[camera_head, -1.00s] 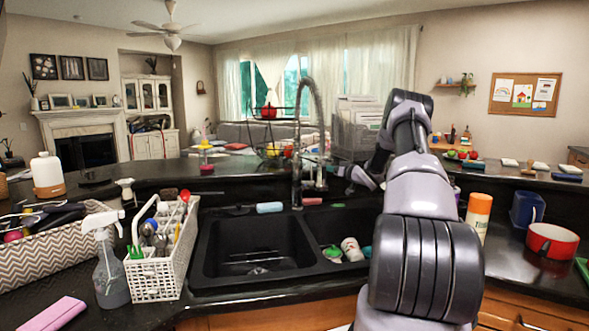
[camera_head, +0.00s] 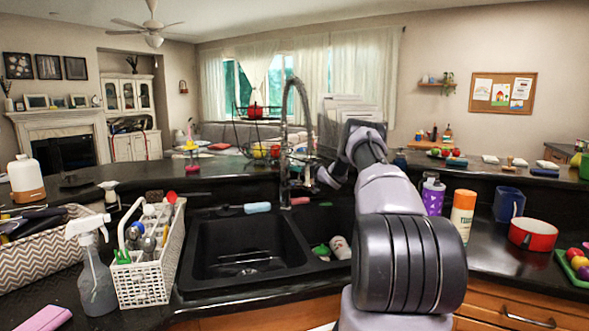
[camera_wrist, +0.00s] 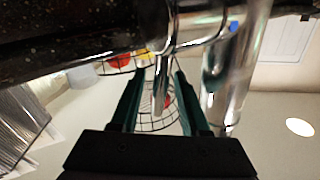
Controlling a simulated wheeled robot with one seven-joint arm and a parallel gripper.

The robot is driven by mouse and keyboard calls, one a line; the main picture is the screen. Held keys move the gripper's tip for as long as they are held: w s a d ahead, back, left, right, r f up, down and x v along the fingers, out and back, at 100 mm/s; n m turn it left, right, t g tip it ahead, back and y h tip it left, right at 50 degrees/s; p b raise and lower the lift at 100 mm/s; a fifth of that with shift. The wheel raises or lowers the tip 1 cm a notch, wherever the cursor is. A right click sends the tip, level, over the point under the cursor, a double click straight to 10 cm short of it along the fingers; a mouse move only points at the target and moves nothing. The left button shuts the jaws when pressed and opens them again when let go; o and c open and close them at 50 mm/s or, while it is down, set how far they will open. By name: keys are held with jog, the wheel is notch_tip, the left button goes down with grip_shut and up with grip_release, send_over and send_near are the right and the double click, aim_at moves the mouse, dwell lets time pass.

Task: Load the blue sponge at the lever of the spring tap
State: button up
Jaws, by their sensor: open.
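The spring tap (camera_head: 284,150) stands upright behind the double sink, with its coiled hose arching over. A light blue sponge (camera_head: 257,207) lies on the ledge behind the left basin, just left of the tap's base. My gripper (camera_head: 318,180) is right of the tap and above the ledge, partly hidden by my arm. In the wrist view my gripper (camera_wrist: 158,75) is open, its dark fingers on either side of a thin metal rod (camera_wrist: 161,88), seemingly the tap's lever. I cannot tell whether they touch. The tap's thick shiny column (camera_wrist: 232,70) is close on the right.
A wire fruit stand (camera_head: 262,135) is behind the tap. A white caddy (camera_head: 150,265) and a spray bottle (camera_head: 95,270) stand left of the sink. A purple bottle (camera_head: 433,197), an orange-capped can (camera_head: 463,212) and a red pot (camera_head: 532,235) are right of my arm.

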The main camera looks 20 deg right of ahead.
jog(key=shift+c, duration=0.3)
jog(key=shift+a, duration=0.1)
grip_shut()
dwell(1.1)
